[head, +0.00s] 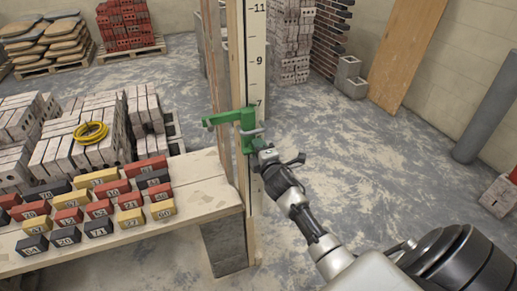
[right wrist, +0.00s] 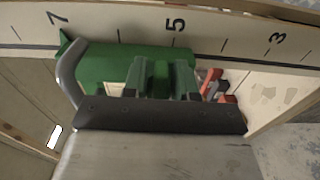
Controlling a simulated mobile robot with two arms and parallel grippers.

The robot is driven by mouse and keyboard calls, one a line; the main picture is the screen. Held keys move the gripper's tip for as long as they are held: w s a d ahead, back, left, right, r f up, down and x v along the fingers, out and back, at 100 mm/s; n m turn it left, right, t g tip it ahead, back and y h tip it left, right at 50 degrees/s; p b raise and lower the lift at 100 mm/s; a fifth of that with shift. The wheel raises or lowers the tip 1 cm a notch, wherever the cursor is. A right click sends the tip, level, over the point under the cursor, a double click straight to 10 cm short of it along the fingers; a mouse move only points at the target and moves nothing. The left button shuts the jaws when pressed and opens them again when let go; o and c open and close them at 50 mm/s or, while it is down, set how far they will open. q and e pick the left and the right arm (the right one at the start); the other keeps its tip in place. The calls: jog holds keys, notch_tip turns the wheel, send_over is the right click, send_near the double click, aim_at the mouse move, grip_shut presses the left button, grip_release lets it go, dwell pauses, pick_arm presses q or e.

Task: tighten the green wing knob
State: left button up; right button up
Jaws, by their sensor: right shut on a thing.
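The green clamp (head: 246,120) sits on the upright staff with printed numbers (head: 256,55), a little below the 7 mark. Its green arm reaches left. My right gripper (head: 261,152) is at the clamp's near side. In the right wrist view the green wing knob (right wrist: 156,78) stands upright against the clamp body (right wrist: 105,68), in front of my dark gripper (right wrist: 158,100), which is shut on it. In the head view my gripper hides the knob. My left gripper is not in view.
A plank table (head: 205,190) at left holds several numbered red, yellow and black blocks. A yellow coil (head: 90,133) lies on grey blocks behind. The floor (head: 340,150) right of the staff is open.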

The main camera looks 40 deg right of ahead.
jog(key=o, duration=0.9)
jog(key=shift+s, duration=0.1)
jog(key=shift+s+f, duration=0.1)
jog(key=shift+s, duration=0.15)
jog(key=b+v, duration=0.1)
jog(key=v, duration=0.9)
jog(key=shift+s+b, duration=0.1)
jog(key=shift+b, duration=0.2)
